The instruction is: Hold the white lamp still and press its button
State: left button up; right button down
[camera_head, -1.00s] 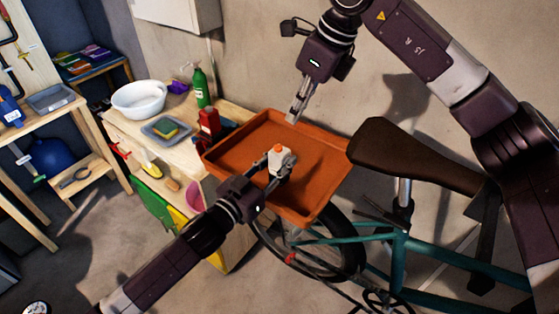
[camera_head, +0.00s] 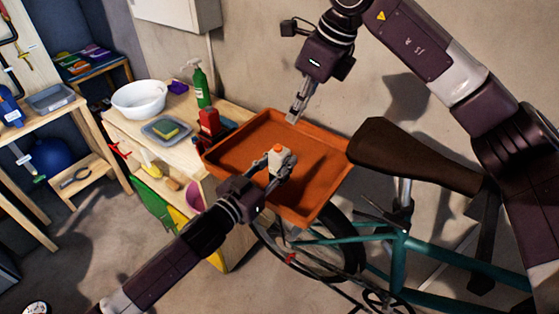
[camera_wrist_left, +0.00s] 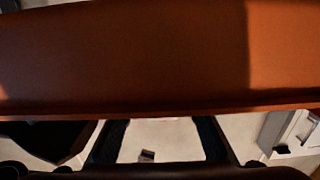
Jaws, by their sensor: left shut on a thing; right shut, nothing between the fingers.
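The white lamp (camera_head: 283,161) is a small pale block with an orange-red button (camera_head: 278,148) on top. It stands upright over the orange tray in the head view. My left gripper (camera_head: 279,166) is shut on the lamp, with a finger on either side of it. My right gripper (camera_head: 293,119) is shut and empty, above and behind the lamp near the tray's far edge, apart from the button. In the left wrist view, a pale surface shows between the dark fingers of my left gripper (camera_wrist_left: 160,140); I cannot tell what it is.
The orange tray (camera_head: 235,154) lies beneath both grippers. A brown bicycle saddle (camera_head: 410,152) stands at its right. The tray's floor around the lamp looks clear.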

aim_at(278, 155)
jog(key=shift+w+a+f+n+t+y, duration=0.1)
jog(key=shift+a+f+n+t+y, duration=0.2)
jog(key=shift+a+f+n+t, duration=0.6)
jog(key=shift+a+f+n+t+y, duration=0.35)
jog(key=shift+f+t, duration=0.6)
jog(key=shift+f, duration=0.6)
jog(key=shift+w+a+f+n+t+y, duration=0.1)
jog(key=shift+a+f+n+t+y, duration=0.15)
jog(key=shift+a+f+n+t, duration=0.6)
jog(key=shift+d+f, duration=0.3)
jog(key=shift+f, duration=0.15)
jog(key=shift+f, duration=0.35)
